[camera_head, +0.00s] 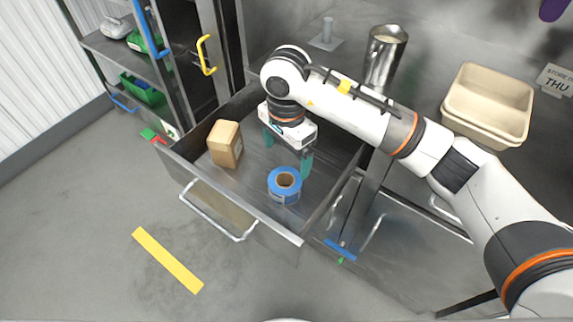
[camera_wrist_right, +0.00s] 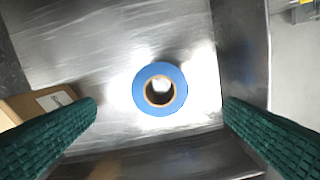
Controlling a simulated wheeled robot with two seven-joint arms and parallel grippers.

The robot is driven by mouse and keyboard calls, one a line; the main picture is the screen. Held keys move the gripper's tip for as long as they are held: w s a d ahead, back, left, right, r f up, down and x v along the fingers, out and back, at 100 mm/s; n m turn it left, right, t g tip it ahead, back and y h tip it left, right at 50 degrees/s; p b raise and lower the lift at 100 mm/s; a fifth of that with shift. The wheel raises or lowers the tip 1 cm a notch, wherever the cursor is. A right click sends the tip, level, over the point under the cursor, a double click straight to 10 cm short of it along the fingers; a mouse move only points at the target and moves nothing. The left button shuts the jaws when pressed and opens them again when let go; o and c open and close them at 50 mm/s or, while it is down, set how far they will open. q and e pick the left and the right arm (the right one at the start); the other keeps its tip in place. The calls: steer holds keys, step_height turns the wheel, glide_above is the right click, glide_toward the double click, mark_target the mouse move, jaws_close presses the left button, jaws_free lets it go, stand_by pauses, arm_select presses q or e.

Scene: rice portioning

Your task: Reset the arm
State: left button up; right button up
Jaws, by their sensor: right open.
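My right gripper (camera_head: 287,150) reaches down into an open metal drawer (camera_head: 225,207) in the head view. Its two green fingers are spread apart with nothing between them. A roll of blue tape (camera_head: 284,186) lies flat on the drawer floor, close to the fingers. In the right wrist view the tape roll (camera_wrist_right: 160,89) sits below the gap between the fingers, apart from both. The right arm crosses the picture from the lower right. My left gripper does not show.
A brown cardboard box (camera_head: 225,144) stands in the drawer, left of my gripper. A metal cylinder container (camera_head: 384,58) and beige trays (camera_head: 487,104) stand on the counter. An open cabinet with shelves (camera_head: 112,50) is at the upper left.

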steer(key=shift+r, duration=0.5)
